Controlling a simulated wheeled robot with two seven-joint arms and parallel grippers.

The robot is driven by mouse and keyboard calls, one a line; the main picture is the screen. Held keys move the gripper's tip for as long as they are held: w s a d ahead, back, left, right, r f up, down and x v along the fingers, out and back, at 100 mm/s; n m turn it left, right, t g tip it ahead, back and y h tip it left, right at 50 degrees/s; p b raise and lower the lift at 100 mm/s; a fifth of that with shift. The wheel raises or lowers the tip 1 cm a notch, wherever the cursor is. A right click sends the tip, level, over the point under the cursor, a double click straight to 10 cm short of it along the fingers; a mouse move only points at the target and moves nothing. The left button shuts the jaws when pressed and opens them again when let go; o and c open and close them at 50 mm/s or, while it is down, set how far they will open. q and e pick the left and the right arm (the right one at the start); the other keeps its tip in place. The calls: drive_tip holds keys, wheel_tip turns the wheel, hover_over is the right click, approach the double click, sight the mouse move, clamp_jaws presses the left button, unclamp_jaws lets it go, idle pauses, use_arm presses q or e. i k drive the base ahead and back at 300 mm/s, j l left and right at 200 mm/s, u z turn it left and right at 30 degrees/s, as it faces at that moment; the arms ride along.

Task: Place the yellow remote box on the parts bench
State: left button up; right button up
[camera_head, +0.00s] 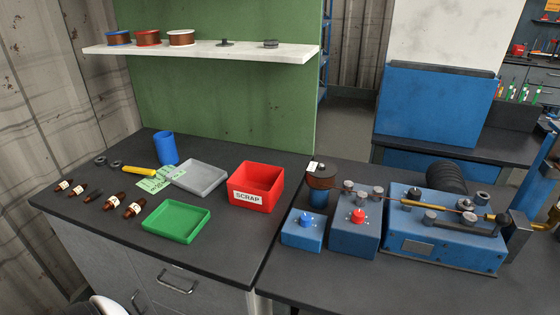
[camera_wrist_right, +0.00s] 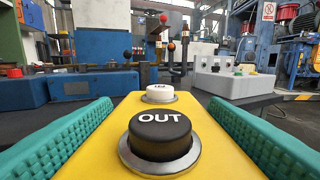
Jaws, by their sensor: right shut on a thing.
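The yellow remote box (camera_wrist_right: 103,147) is close up in the right wrist view. It has a big black button marked OUT (camera_wrist_right: 160,138) and a smaller white button (camera_wrist_right: 159,94) behind it. My right gripper (camera_wrist_right: 160,106) is shut on the box, with a teal ribbed finger on each side. Neither the box nor my right gripper shows in the head view. The dark-topped bench at left (camera_head: 95,213), bearing trays and small parts, looks like the parts bench. My left gripper is not in view.
On the left bench are a green tray (camera_head: 176,222), grey tray (camera_head: 200,177), red SCRAP bin (camera_head: 256,186), blue cup (camera_head: 165,148) and yellow-handled tool (camera_head: 139,170). Several brown bottle-like parts line its left side. Bare top shows along the left bench's front edge.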

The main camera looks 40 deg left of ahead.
sight(229, 229)
drive_tip(key=k+j+u, duration=0.1)
drive_tip(key=k+u, duration=0.25)
drive_tip(key=k+j+u, duration=0.15)
drive_tip(key=u, duration=1.8)
